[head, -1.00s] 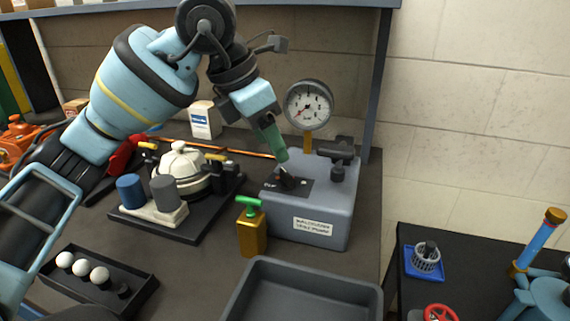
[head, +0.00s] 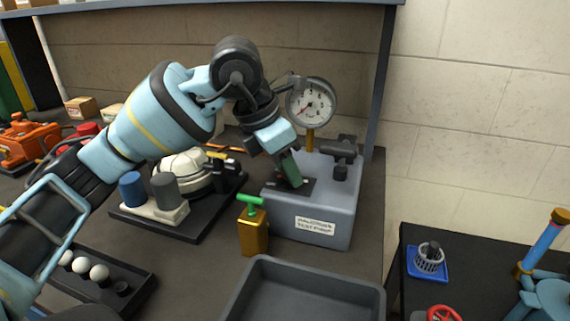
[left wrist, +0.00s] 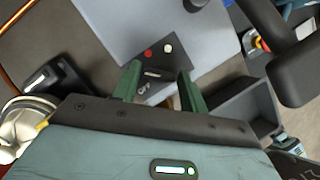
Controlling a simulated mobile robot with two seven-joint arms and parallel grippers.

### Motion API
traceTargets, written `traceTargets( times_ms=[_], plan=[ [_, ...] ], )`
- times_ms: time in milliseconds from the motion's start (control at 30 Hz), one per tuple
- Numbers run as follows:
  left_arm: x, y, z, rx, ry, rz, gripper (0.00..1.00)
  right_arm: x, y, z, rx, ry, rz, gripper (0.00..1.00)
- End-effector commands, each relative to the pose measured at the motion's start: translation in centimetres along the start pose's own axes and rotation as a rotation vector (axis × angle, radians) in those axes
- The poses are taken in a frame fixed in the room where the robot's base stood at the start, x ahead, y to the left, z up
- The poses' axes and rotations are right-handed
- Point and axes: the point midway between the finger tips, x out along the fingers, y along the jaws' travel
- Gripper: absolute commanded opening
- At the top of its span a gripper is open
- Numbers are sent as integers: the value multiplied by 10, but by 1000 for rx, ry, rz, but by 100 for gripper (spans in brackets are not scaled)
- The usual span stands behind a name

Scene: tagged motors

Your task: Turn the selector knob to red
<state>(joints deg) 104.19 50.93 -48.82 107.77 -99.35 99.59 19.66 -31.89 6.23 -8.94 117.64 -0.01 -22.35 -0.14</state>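The grey test pump box (head: 335,205) stands on the bench, with a dark selector plate (head: 308,186) on its top. In the left wrist view the plate (left wrist: 128,52) carries a red dot (left wrist: 148,53) and a white dot (left wrist: 168,48). The selector knob (left wrist: 153,73) is dark with a pale line across it and lies between my fingertips. My left gripper (head: 295,182) points down onto the plate; its green fingers hide the knob in the head view. In the left wrist view the fingers (left wrist: 160,72) are apart, with gaps beside the knob. My right gripper is not in view.
A pressure gauge (head: 311,103) and a dark clamp-like fitting (head: 341,160) rise from the box. A gold bottle with a green handle (head: 253,232) stands in front-left. A grey tray (head: 262,275) lies in front. A white-domed device (head: 185,172) stands left.

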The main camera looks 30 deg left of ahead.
Motion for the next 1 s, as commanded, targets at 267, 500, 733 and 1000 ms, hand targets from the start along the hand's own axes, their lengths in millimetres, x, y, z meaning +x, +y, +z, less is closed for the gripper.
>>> traceTargets(
  times_ms=[267,500,733,1000],
  plan=[
    [0,0,0,0,0,0,14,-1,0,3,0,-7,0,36],
    [-1,0,1,35,-1,-15,14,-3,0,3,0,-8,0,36],
    [-1,1,2,153,-1,-66,14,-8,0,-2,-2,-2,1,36],
    [-1,2,3,365,-1,-154,14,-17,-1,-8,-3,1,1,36]
  ],
)
